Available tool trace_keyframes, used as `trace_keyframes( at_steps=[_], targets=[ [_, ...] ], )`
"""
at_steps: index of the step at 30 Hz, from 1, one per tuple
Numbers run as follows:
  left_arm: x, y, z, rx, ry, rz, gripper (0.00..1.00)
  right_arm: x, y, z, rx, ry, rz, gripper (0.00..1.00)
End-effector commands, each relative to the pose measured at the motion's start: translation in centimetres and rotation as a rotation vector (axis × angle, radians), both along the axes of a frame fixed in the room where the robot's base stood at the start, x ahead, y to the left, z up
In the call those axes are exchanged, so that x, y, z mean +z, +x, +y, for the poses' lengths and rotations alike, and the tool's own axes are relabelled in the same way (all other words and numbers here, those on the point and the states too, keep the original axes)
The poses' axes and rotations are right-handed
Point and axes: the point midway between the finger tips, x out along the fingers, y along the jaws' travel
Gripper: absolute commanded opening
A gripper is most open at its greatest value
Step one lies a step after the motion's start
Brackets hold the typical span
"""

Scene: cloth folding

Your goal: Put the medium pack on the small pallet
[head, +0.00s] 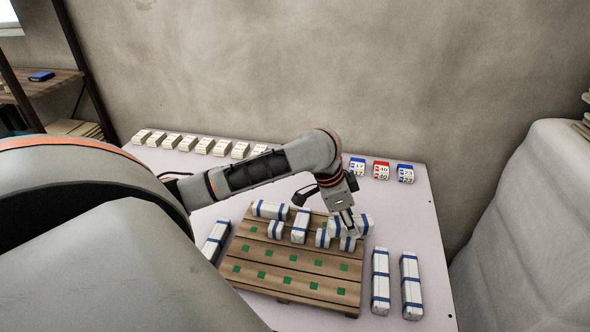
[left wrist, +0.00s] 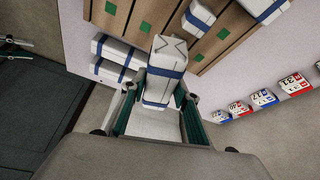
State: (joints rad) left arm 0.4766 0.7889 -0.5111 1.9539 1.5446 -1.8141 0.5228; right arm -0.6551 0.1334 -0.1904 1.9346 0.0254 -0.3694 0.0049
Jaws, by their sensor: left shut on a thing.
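My left gripper (head: 349,228) is shut on a white pack with a blue band (head: 347,244), over the right side of the wooden pallet. The pack also shows between the fingers in the left wrist view (left wrist: 165,65). Its underside is hidden, so I cannot tell whether it touches the pallet. The pallet (head: 300,257) has several green square marks and also shows in the left wrist view (left wrist: 123,28). Packs of different lengths lie on its far part, including a long one (head: 270,210) and a shorter one (head: 300,226). My right gripper is not in view.
Two long packs (head: 381,282) (head: 411,286) lie right of the pallet, and another (head: 216,241) lies on its left. Numbered blue and red blocks (head: 381,171) and a row of pale blocks (head: 205,146) line the table's back. The pallet's front rows are clear.

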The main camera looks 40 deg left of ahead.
Motion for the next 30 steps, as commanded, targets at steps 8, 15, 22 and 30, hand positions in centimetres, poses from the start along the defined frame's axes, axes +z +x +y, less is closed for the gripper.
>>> trace_keyframes(
  at_steps=[8,15,22,30],
  targets=[
    [5.5,4.7,5.2,-0.211,0.004,-0.005,0.07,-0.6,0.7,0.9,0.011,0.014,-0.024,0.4],
    [8.9,6.4,7.5,-0.289,0.002,-0.003,0.07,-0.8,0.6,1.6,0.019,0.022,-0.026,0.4],
    [8.4,6.7,8.0,-0.307,0.001,0.003,0.07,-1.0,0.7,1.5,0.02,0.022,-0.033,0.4],
    [1.8,6.6,8.0,-0.307,-0.001,0.007,0.07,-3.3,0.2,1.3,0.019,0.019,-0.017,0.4]
  ],
)
